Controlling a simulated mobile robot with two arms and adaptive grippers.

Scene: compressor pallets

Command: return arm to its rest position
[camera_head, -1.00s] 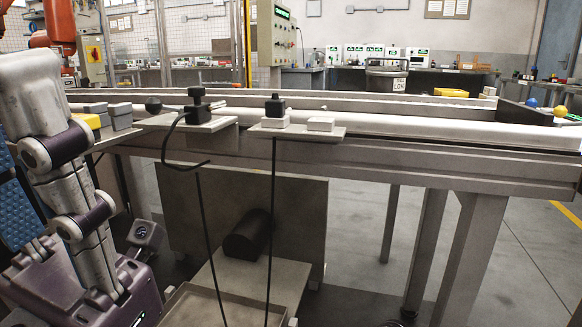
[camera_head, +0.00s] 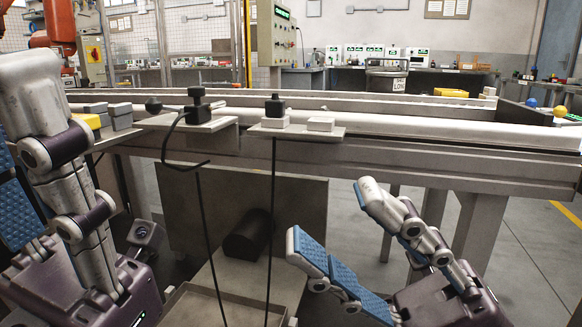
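My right gripper (camera_head: 328,217) is at the lower right, in front of the conveyor frame. Its two fingers with blue pads point up and to the left and are spread wide apart, with nothing between them. My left gripper (camera_head: 17,130) stands large at the left edge, pointing up. Its fingers look apart, with a blue pad showing on the left one, and no object shows between them. The fingertips at the far left are partly cut off by the frame.
A long conveyor (camera_head: 420,128) with a metal frame crosses the view. Two small shelves on its near side carry black push buttons (camera_head: 197,97) and grey blocks (camera_head: 320,124), with black cables hanging down. A yellow part (camera_head: 91,121) lies at the left. Open floor (camera_head: 530,235) shows at the right.

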